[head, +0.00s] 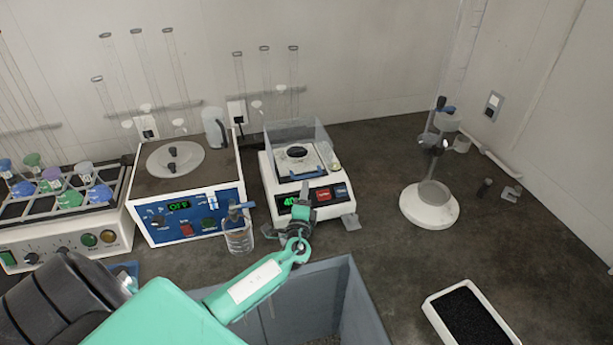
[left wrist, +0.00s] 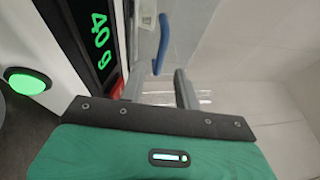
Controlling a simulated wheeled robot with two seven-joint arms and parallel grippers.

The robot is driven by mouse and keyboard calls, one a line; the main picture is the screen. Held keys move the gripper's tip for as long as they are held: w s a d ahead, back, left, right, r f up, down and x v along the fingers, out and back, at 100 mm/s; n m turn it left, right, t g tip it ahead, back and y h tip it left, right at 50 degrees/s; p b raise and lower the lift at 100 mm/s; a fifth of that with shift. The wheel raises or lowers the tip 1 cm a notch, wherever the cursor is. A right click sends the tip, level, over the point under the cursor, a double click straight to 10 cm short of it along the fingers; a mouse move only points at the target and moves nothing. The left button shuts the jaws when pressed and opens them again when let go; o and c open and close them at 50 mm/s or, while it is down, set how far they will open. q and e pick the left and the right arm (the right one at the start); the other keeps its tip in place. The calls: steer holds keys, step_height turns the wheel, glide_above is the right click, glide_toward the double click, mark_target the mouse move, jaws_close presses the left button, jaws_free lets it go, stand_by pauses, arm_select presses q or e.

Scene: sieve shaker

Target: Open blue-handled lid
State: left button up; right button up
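The balance (head: 318,207) stands on the bench with a clear draft-shield lid (head: 298,133) over its pan. In the left wrist view the blue handle (left wrist: 162,42) stands just beyond my fingertips, with the green display (left wrist: 98,40) to the left. My left gripper (head: 304,190) is in front of the balance, just below the handle. In the left wrist view its two fingers (left wrist: 158,88) are apart with nothing between them. Whether a finger touches the handle I cannot tell. My right gripper is out of view.
A blue-fronted device (head: 185,205) and a small beaker (head: 238,236) stand left of the balance. A grey open bin (head: 365,310) is below my left arm. A white stand (head: 430,207) is to the right, and a black-filled tray (head: 468,318) front right. The bench between balance and stand is mostly clear.

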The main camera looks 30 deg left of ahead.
arm_select(q)
steer(key=shift+p+x, duration=0.55)
steer(key=shift+x, duration=2.1)
steer(key=shift+c, duration=0.4)
jaws_close()
